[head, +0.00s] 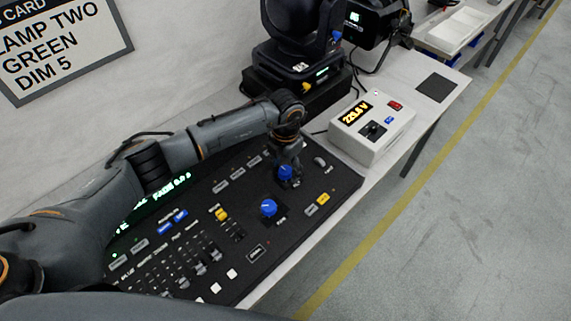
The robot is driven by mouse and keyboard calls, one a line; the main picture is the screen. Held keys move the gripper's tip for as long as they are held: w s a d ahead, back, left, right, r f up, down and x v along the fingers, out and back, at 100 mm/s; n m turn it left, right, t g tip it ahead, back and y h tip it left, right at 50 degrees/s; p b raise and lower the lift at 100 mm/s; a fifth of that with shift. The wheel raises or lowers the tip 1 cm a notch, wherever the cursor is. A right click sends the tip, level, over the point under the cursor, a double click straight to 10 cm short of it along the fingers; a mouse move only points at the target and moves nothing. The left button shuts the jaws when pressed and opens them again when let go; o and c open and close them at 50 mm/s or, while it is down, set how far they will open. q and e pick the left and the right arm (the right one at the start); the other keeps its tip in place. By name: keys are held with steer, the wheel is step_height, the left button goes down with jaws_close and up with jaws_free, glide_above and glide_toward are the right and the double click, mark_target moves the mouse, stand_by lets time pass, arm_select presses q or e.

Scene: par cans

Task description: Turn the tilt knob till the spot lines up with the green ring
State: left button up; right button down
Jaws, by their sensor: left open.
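The black lighting console (335,188) lies on the table with two blue knobs on its right part. The far blue knob (285,173) is partly covered by my left gripper (287,165). The near blue knob (268,208) stands clear. Their labels are too small to read, so I cannot tell which is the tilt knob. My left gripper is open and points down at the far knob, its fingers beside or around it; contact is unclear. The spot and the green ring are not in view. My right gripper is not in view.
A grey box (370,148) with an orange display reading about 220.8 V stands right of the console. A black moving-head lamp (297,55) stands behind it. A sign (60,42) reads "LAMP TWO GREEN DIM 5". Faders and buttons fill the console's left part.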

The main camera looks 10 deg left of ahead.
arm_select(q)
steer(key=shift+f, duration=0.15)
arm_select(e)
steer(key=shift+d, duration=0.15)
arm_select(q)
steer(key=shift+c, duration=0.5)
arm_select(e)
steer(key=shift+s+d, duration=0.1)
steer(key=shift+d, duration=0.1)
arm_select(q)
steer(key=c, duration=1.1)
steer(key=shift+o, duration=0.2)
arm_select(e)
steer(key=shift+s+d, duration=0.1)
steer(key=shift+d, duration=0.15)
arm_select(q)
steer(key=shift+n, duration=0.3)
steer(key=shift+n+b, duration=0.45)
steer(key=shift+n, duration=0.75)
steer(key=n, duration=0.3)
steer(key=shift+n, duration=0.3)
steer(key=n, duration=0.4)
steer(key=shift+b, duration=0.4)
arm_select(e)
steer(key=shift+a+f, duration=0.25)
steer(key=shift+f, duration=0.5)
arm_select(q)
steer(key=shift+n, duration=0.3)
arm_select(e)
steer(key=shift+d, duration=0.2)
